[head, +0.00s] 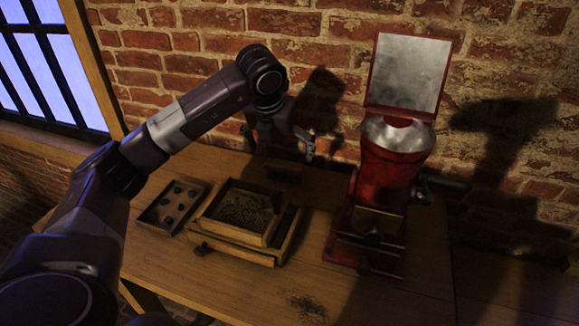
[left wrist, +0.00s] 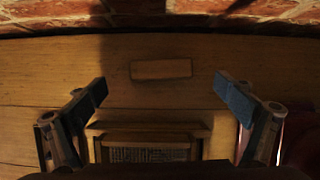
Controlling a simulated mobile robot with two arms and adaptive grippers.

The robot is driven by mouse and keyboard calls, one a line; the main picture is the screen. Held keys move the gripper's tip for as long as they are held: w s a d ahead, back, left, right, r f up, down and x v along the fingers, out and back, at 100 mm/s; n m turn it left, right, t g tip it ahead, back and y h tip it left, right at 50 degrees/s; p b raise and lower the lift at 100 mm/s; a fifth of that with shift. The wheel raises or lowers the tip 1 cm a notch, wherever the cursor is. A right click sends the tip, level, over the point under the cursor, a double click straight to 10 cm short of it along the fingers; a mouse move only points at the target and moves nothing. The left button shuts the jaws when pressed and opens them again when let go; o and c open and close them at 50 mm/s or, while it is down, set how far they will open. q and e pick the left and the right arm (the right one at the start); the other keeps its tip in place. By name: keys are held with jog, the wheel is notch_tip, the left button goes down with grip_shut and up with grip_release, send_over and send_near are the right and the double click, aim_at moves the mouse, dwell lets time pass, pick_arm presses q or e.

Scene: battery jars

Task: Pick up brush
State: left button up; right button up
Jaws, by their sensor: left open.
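A plain rectangular wooden block, which looks like the brush (left wrist: 161,69), lies flat on the table near the wall in the left wrist view. In the head view the brush (head: 283,172) is a dim, dark shape behind the wooden box; bristles cannot be made out. My left gripper (head: 279,147) is above it, fingers apart and empty. In the left wrist view the fingers of my left gripper (left wrist: 161,93) stand wide on either side, with the block centred between them and a little beyond the tips. My right gripper is not in view.
A wooden box with a dark grainy filling (head: 240,212) stands in front of the brush, with a shallow compartment tray (head: 150,222) to its left. A red grinder (head: 390,180) with a raised metal lid stands right. Dark crumbs (head: 308,307) lie at the front. A brick wall (head: 200,40) closes the back.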

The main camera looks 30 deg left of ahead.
aim_at(284, 163)
pick_arm(q)
jog(key=shift+p+x, duration=0.35)
jog(key=shift+x, duration=0.55)
jog(key=p+x, duration=0.1)
jog(key=x, duration=0.2)
jog(key=shift+w+f, duration=0.15)
jog(key=shift+f, duration=0.2)
jog(key=shift+w+f, duration=0.2)
jog(key=shift+f, duration=0.2)
jog(key=c, duration=1.3)
